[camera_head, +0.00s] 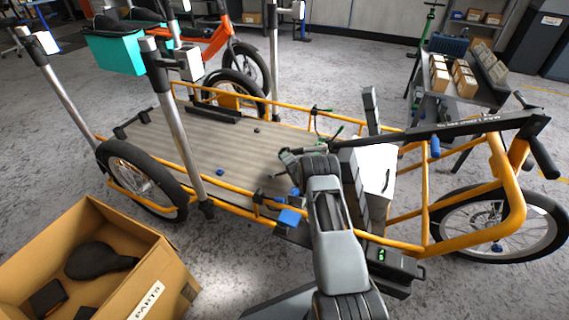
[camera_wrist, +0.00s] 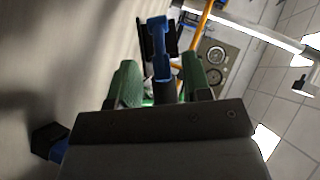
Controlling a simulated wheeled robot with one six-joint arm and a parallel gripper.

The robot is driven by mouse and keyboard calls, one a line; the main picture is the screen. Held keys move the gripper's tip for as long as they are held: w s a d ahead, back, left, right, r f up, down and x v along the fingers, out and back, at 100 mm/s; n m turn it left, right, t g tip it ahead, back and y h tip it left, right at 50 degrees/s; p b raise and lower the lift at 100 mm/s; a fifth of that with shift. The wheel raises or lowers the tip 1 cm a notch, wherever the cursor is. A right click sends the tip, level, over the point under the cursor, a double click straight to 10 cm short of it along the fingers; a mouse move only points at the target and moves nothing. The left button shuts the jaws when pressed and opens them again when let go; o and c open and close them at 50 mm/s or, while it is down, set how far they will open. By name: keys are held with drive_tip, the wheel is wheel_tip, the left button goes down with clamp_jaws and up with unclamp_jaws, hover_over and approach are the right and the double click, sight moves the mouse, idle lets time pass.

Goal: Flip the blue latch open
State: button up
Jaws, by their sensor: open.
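The blue latch (camera_wrist: 157,42) shows in the wrist view as an upright blue lever with a dark bracket behind it. My gripper (camera_wrist: 159,66) is open, with one green finger on each side of the lever's lower part. I see gaps between lever and fingers, but cannot tell whether either touches. The gripper's wide dark body hides the lever's base. In the head view my gripper (camera_head: 287,160) is over the near side of the cargo bike's deck (camera_head: 210,145), partly hidden by my arm. I cannot pick out the latch surely there.
The yellow bike frame (camera_head: 235,208) runs beside the deck, close to my arm. A blue block (camera_head: 290,217) sits on its near side. An open cardboard parts box (camera_head: 160,285) stands at the lower left. A white panel (camera_head: 372,170) is right of my arm. Most of the deck is clear.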

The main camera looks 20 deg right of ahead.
drive_tip(key=shift+w+f, duration=0.1)
drive_tip(key=shift+w, duration=0.25)
drive_tip(key=shift+a, duration=0.1)
clamp_jaws()
drive_tip(key=shift+a, duration=0.1)
